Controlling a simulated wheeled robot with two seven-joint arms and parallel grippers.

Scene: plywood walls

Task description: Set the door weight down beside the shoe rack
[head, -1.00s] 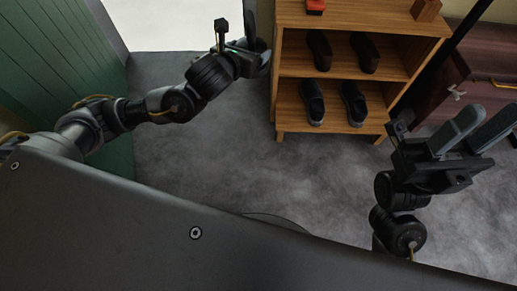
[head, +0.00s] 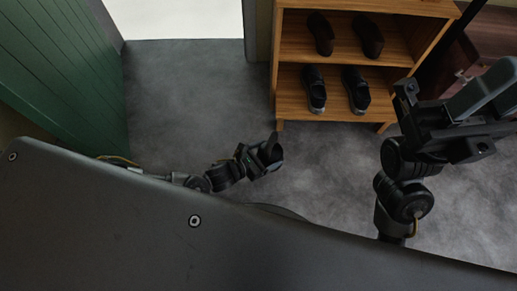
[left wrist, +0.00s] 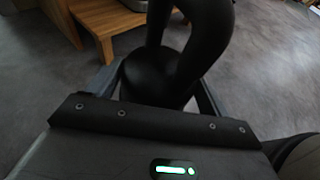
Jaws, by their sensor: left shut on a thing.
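The wooden shoe rack (head: 290,40) stands at the top of the head view, and its corner (left wrist: 100,18) shows at the upper left of the left wrist view. My left gripper (head: 272,150) is low in front of the rack, apart from it. In the left wrist view its fingers (left wrist: 158,95) are shut on a black, rounded thing with a curved upper part, the door weight (left wrist: 155,72). Its underside is hidden, so I cannot tell whether it touches the floor. My right gripper (head: 492,98) is open and empty at the right, partly cut off by the frame edge.
Dark shoes (head: 315,88) stand on the rack's shelves. Grey floor (head: 185,100) is clear left of and in front of the rack. A dark red-brown piece of furniture (head: 455,60) stands right of the rack.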

